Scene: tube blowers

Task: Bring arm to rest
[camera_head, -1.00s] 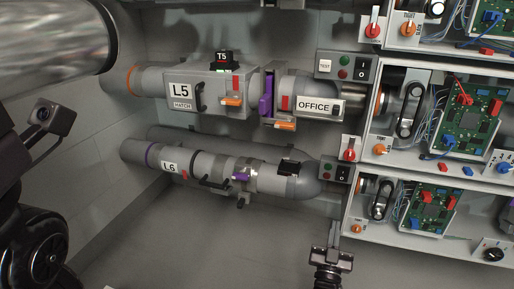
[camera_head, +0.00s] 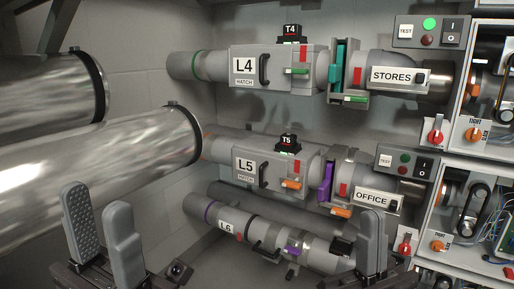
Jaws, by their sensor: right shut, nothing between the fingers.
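My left gripper (camera_head: 97,208) stands upright at the bottom left, its two grey fingers apart with nothing visible between them. A textured finger pad shows. My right gripper (camera_head: 372,218) is upright at the bottom right, shut and empty, in front of the L6 tube (camera_head: 262,230) and below the OFFICE label (camera_head: 373,199). Both grippers appear apart from the tubes, though depth is hard to judge. Most of both arms is out of view.
The L4 tube (camera_head: 209,66) and L5 tube (camera_head: 222,144) run along the back wall with hatches and coloured levers. Large shiny pipes (camera_head: 90,165) fill the left. Switch panels (camera_head: 431,31) and open electronics boxes (camera_head: 490,215) line the right; the upper panel's green light is lit.

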